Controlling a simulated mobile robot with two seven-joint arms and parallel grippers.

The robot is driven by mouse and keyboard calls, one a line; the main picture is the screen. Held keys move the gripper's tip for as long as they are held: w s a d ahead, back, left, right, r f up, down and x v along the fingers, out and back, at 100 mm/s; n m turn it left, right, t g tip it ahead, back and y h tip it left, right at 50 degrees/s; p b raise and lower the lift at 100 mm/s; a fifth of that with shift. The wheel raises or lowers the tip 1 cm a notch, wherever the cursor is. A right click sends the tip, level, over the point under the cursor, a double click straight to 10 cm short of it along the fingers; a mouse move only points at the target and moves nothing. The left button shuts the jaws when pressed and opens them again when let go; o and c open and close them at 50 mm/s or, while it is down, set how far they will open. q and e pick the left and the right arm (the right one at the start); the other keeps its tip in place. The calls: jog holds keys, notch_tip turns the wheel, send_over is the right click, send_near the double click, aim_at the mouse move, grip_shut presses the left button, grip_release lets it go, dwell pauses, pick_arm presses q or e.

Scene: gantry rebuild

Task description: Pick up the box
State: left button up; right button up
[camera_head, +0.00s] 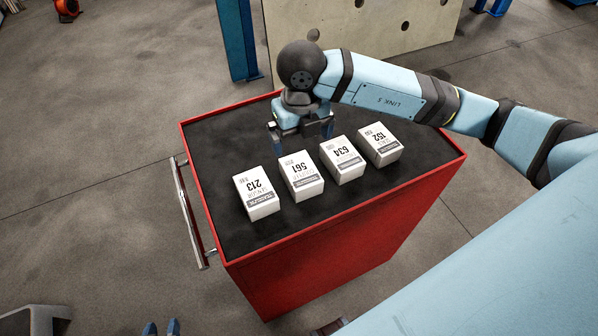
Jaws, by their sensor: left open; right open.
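Several white boxes with black printing stand in a slanting row on the dark top of a red cart (240,240). They are the box marked 213 (256,194), the box marked 561 (301,175), the box marked 634 (342,159) and the box marked 152 (380,145). My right gripper (302,134) points down, open, just behind the boxes marked 561 and 634. No box shows between its fingers; whether it touches one I cannot tell. My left gripper (161,328) shows only as two blue fingertips, apart, at the bottom edge, away from the cart.
The cart has a raised red rim and a metal handle (190,215) on its left side. A blue post (237,40) and a pale panel (390,30) stand behind it. The cart top is bare left of and in front of the boxes. My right arm spans the upper right.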

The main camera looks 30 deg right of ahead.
aim_at(301, 170)
notch_tip(301, 170, down, 6)
jog(key=shift+f+p, duration=0.2)
jog(key=shift+p, duration=0.15)
notch_tip(301, 170, down, 4)
jog(key=shift+s+f+p, duration=0.1)
jog(key=shift+p, duration=0.6)
jog(key=shift+f, duration=0.6)
jog(key=c, duration=1)
jog(key=shift+c, duration=0.4)
jog(key=shift+r, duration=0.15)
